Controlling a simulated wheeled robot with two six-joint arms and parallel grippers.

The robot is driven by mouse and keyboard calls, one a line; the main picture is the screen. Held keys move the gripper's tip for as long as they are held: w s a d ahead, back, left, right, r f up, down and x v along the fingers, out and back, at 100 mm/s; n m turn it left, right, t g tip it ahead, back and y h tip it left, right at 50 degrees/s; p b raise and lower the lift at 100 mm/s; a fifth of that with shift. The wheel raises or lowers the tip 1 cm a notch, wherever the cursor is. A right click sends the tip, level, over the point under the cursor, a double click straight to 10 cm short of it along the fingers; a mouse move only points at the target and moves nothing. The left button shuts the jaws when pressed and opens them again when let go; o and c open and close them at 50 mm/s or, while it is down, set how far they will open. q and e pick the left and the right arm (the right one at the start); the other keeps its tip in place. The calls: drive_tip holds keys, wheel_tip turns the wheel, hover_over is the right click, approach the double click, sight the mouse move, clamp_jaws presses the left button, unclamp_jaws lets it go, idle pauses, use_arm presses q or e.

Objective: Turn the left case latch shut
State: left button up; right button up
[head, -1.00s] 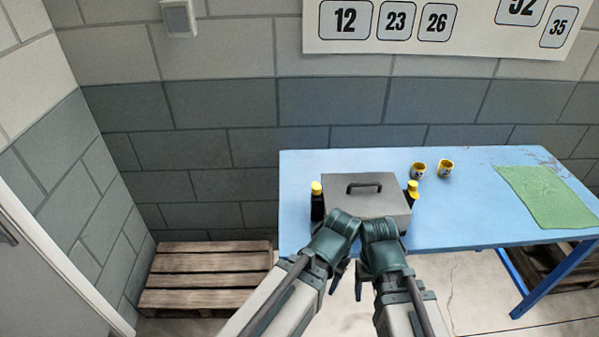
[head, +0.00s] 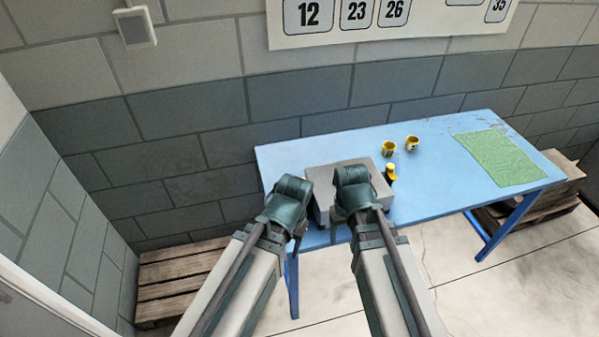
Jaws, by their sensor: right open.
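The grey case (head: 323,178) stands at the front left of the blue table (head: 432,178). My two arms hide its handle, its front and both latches, so I cannot tell how the left latch is turned. My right gripper (head: 334,230) is open and appears in front of the case, with its wrist covering the case's middle. My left gripper (head: 300,238) appears at the case's left edge. Its jaws are mostly hidden behind its own wrist. I cannot tell whether either gripper touches the case.
A dark bottle with a yellow cap (head: 391,172) stands close to the case's right side. Two yellow mugs (head: 389,149) (head: 412,144) stand behind it. A green mat (head: 498,158) lies at the right. Wooden pallets (head: 180,280) lie on the floor left and right.

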drive_tip(key=w+r+n+p, duration=0.1)
drive_tip(key=w+r+p, duration=0.5)
drive_tip(key=w+r, duration=0.15)
drive_tip(key=w+a+r+n+p, duration=0.4)
drive_tip(key=w+a+n, duration=0.5)
drive_tip(key=w+a, duration=0.4)
drive_tip(key=shift+y, duration=0.3)
drive_tip(key=f+b, duration=0.4)
drive_tip(key=d+f+b, duration=0.1)
drive_tip(key=f+b, duration=0.4)
drive_tip(key=w+f+b, duration=0.1)
drive_tip(key=f+b, duration=0.3)
drive_tip(key=f, duration=0.1)
drive_tip(key=shift+d+b, duration=0.2)
drive_tip(key=shift+b, duration=0.15)
drive_tip(key=shift+r, duration=0.1)
clamp_jaws()
